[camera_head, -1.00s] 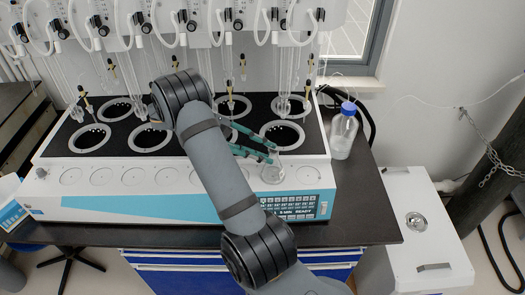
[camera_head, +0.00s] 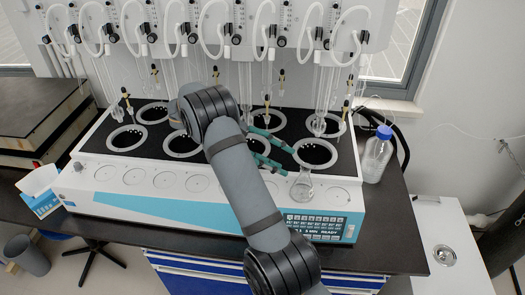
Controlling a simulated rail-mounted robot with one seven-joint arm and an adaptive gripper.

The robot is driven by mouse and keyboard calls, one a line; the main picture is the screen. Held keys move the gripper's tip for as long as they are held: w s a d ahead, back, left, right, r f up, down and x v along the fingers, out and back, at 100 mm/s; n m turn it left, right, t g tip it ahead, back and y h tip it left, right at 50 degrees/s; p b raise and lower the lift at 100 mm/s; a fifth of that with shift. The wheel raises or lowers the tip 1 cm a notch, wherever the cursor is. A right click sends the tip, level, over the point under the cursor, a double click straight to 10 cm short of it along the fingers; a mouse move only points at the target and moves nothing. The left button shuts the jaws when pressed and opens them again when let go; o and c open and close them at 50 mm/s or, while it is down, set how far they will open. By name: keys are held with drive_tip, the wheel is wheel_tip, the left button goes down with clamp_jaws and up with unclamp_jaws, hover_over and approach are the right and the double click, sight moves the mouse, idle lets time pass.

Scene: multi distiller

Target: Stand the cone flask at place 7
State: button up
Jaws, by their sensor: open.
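The clear cone flask (camera_head: 302,188) stands upright on the white front ledge of the distiller (camera_head: 150,200). It is on the round place second from the right, with the rightmost round place (camera_head: 337,195) bare beside it. My gripper (camera_head: 288,160), with green fingers, is open just left of and behind the flask's neck. The fingers look apart from the glass, and nothing is between them. My arm hides part of the row of round places.
Heating wells with grey rings (camera_head: 315,141) lie behind the ledge, with glass tubes and hoses hanging above. A blue-capped bottle (camera_head: 377,155) stands right of the distiller. The dark bench front (camera_head: 385,255) is clear.

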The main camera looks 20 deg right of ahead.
sight(309, 167)
drive_tip(key=p+v, duration=0.2)
drive_tip(key=v, duration=0.4)
drive_tip(key=shift+w+a, duration=0.15)
drive_tip(key=shift+a, duration=0.2)
drive_tip(key=shift+d, duration=0.15)
drive_tip(key=b+x, duration=0.2)
drive_tip(key=x, duration=0.9)
drive_tip(key=shift+s+d+b, duration=0.15)
drive_tip(key=shift+s+b, duration=0.1)
drive_tip(key=shift+b, duration=0.05)
drive_tip(key=shift+d, duration=0.2)
wheel_tip(309, 167, up, 3)
drive_tip(key=shift+a, duration=0.1)
